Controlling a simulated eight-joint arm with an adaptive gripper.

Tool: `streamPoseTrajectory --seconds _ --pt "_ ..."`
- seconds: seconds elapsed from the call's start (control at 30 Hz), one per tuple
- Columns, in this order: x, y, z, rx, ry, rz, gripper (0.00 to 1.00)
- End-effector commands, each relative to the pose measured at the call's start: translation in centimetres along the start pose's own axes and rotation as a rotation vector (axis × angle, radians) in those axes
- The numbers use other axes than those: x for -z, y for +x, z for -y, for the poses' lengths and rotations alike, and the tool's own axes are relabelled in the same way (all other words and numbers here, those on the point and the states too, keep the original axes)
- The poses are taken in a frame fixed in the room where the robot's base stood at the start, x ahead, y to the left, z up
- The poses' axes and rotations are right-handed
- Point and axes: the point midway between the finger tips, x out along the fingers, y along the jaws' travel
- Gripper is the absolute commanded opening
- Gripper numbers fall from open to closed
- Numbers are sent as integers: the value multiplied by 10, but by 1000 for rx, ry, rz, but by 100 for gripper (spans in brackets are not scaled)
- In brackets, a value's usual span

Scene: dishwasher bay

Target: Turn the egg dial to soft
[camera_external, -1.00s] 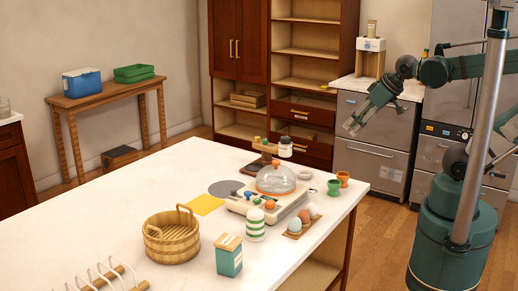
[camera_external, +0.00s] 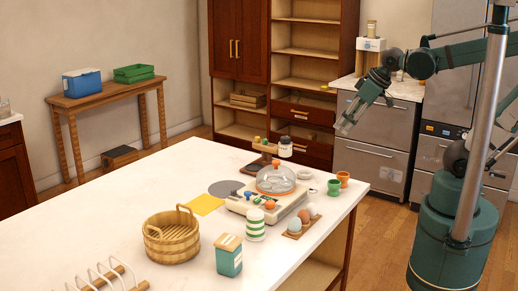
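I cannot tell which of these is the egg dial, and no setting marks are readable. My gripper (camera_external: 344,128) hangs in the air up and to the right of the cooker, pointing down and touching nothing visible. It looks empty, but its fingers are too small to tell whether they are apart.
A green-striped jar (camera_external: 255,224) and an egg tray (camera_external: 296,234) stand close in front of the cooker. Green (camera_external: 333,187) and orange (camera_external: 343,179) cups are to its right. A basket (camera_external: 171,239) and teal box (camera_external: 228,258) stand nearer.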

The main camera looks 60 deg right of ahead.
Motion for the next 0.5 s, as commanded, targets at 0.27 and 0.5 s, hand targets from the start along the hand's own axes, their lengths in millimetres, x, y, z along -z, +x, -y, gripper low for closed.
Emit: streamPoseTrajectory --seconds 0.27,0.5 --pt "32 8 31 46 -164 61 26" --pt "55 19 60 87 -307 112 26"
